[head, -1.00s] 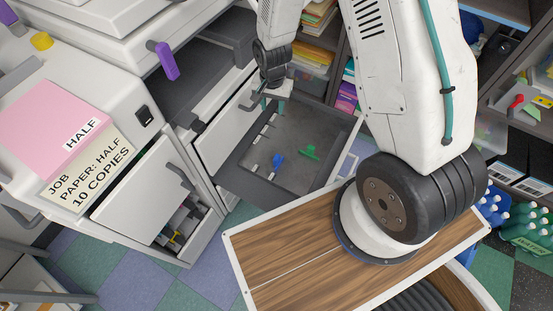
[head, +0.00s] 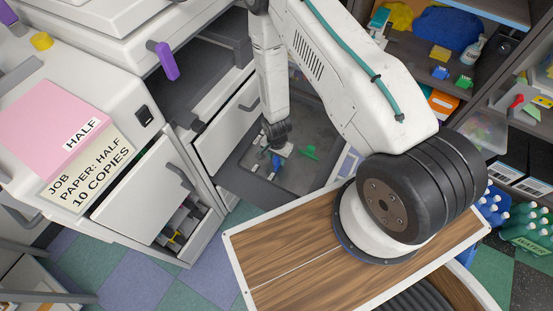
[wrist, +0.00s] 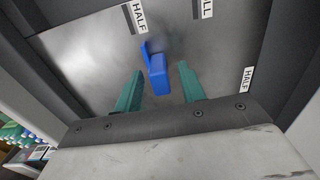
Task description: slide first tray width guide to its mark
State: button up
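The open paper tray (head: 240,176) is pulled out of the copier in the head view. A blue guide (head: 276,161) and a green guide (head: 311,152) stand on its floor. In the wrist view the blue guide (wrist: 158,74) lies between and slightly beyond the two teal fingers of my gripper (wrist: 160,68), with a gap on each side. The gripper is open. White labels show on the tray floor: HALF (wrist: 138,17) left of the blue guide, one ending in LL (wrist: 206,8), and another HALF (wrist: 247,80) at right. In the head view my wrist partly hides the tray.
A second drawer (head: 140,192) with a yellow guide (head: 174,236) stands partly open at lower left. A card on the copier reads "JOB PAPER: HALF 10 COPIES" (head: 95,180). The tray walls flank my gripper. Shelves (head: 480,95) stand at right.

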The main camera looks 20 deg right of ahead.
jog(key=shift+f, duration=0.9)
grip_shut()
jog(key=shift+s+d, duration=0.25)
jog(key=shift+s, duration=0.05)
grip_release()
jog(key=shift+r, duration=0.15)
notch_tip(320, 180, up, 8)
jog(key=shift+f, duration=0.2)
